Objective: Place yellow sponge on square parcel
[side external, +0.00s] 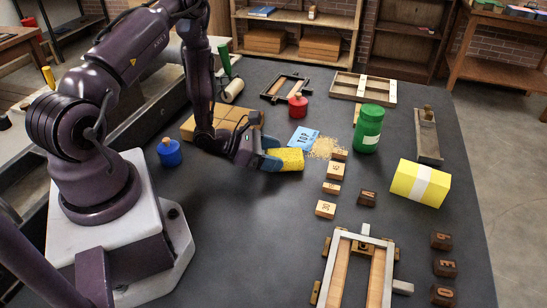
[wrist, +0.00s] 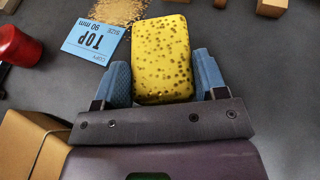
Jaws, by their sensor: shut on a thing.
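The yellow sponge (side external: 287,159) is a pocked block. In the wrist view the sponge (wrist: 163,60) sits between the two blue fingers of my gripper (wrist: 163,82). My gripper (side external: 278,160) is shut on it, low over the dark tabletop; I cannot tell whether the sponge touches the table. The square parcel (side external: 232,115) is a brown, flat box with crossing lines on top, behind and left of the sponge, partly hidden by my arm. Its corner shows in the wrist view (wrist: 30,140) at lower left.
A blue card (side external: 303,137) and a pile of tan grains (side external: 324,147) lie beside the sponge. Wooden letter blocks (side external: 335,171) stand to its right. A red container (side external: 297,107), green jar (side external: 369,128) and yellow banded pack (side external: 420,183) stand around. The table's front middle is clear.

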